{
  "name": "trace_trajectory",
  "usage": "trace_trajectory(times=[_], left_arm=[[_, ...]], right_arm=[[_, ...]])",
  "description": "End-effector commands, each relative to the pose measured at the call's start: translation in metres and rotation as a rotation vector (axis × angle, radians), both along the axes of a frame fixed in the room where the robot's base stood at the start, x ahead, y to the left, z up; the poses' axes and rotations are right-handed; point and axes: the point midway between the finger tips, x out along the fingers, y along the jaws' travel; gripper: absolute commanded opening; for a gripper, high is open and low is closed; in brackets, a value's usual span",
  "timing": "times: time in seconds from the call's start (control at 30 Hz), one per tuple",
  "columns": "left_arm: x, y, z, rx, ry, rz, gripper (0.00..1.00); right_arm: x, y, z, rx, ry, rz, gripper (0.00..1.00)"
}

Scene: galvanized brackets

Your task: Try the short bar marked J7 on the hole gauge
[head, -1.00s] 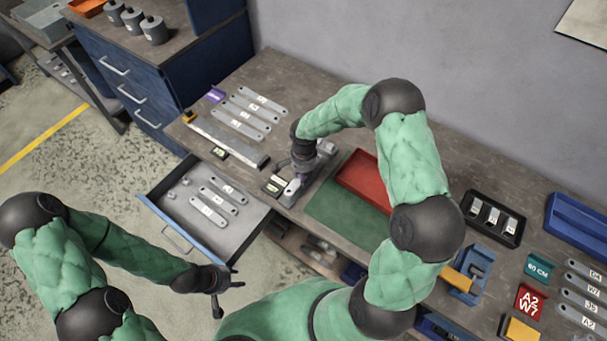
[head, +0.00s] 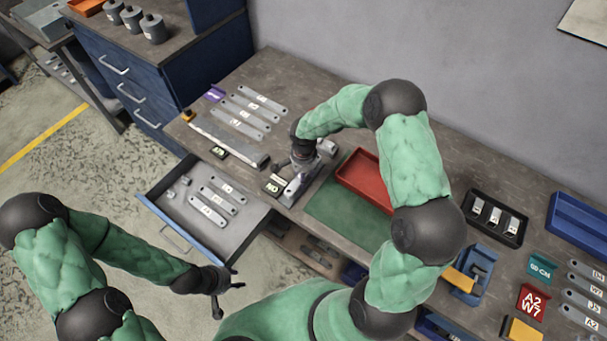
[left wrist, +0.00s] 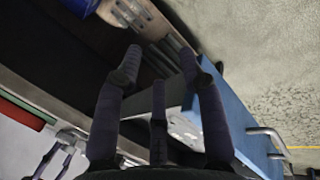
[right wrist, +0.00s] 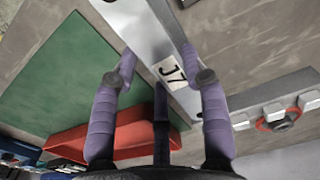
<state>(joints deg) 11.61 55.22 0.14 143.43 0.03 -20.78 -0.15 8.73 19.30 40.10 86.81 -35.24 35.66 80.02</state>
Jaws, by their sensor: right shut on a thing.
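My right gripper (right wrist: 165,75) is shut on the short grey bar (right wrist: 183,97), whose white label reads J7 in the right wrist view. In the head view this gripper (head: 301,172) is over the front part of the workbench, partly hiding the bar (head: 292,193). A grey metal fixture with pegs, one ringed in red, seems to be the hole gauge (right wrist: 270,90); it lies close by the bar. Whether bar and gauge touch, I cannot tell. My left gripper (head: 222,284) is open and empty, low in front of the pulled-out drawer.
The open drawer (head: 165,228) holds several labelled bars. More bars (head: 247,112) lie at the back left. A green mat (head: 340,217) and red tray (head: 362,178) are right of the gripper. A black tray (head: 493,218) and blue bin (head: 578,222) stand farther right.

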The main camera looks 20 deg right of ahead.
Motion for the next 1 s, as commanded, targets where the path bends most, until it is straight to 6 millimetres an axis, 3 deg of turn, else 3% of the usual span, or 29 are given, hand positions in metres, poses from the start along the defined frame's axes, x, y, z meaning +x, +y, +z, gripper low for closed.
trace_trajectory(times=[1.0], left_arm=[[0.000, 0.000, -0.022, 0.000, 0.000, 0.000, 0.40]], right_arm=[[0.000, 0.000, -0.022, 0.000, -0.001, 0.000, 0.03]])
